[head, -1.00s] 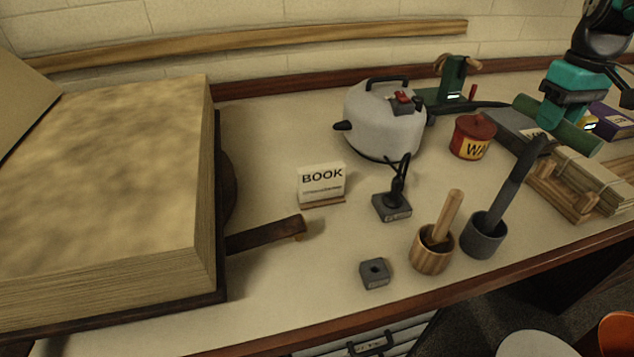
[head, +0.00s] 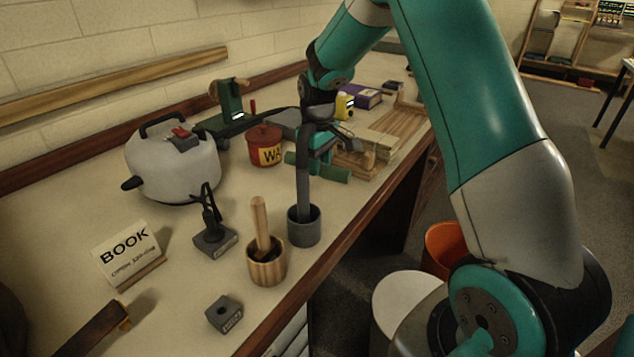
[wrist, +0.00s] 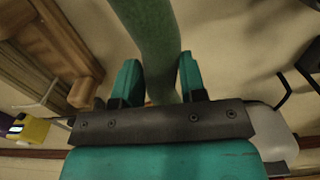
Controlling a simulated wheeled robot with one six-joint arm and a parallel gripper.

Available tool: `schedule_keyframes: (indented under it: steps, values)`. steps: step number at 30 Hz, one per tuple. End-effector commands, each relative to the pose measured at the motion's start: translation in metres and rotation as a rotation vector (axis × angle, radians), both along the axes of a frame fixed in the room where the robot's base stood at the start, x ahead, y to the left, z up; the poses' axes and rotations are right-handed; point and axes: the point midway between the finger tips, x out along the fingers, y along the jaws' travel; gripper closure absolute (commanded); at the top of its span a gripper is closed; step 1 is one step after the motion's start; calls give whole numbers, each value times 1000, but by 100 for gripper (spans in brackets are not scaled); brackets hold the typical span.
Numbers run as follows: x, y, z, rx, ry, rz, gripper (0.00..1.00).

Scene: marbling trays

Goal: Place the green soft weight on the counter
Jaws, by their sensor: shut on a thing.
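The green soft weight (head: 334,173) is a long dark green roll. In the head view it lies crosswise under my gripper (head: 318,158), over the counter (head: 180,270) between the red pot and the wooden boards. In the wrist view the weight (wrist: 150,35) runs between the two teal fingers of my gripper (wrist: 157,75), which is shut on it. The grey mortar's tall handle partly covers the gripper and weight in the head view. I cannot tell whether the weight touches the counter.
A red pot (head: 264,146) stands left of the weight, wooden boards (head: 392,132) right. The grey mortar (head: 304,228) and wooden mortar (head: 266,268) stand nearer the front edge. A grey kettle (head: 175,165) and BOOK sign (head: 127,252) are farther left. Bare counter lies between them.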

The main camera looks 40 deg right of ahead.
Motion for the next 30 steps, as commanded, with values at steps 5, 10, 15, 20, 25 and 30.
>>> schedule_keyframes:
  steps: [5,10,15,20,25,30]
  values:
    - [1,0,-13,-1,-1,0,96]
    - [0,0,-35,0,2,0,96]
    - [0,0,-54,-1,-1,0,96]
    - [1,0,-53,0,-2,0,96]
    - [0,0,-57,-1,-1,0,96]
    - [0,0,-56,0,-1,0,36]
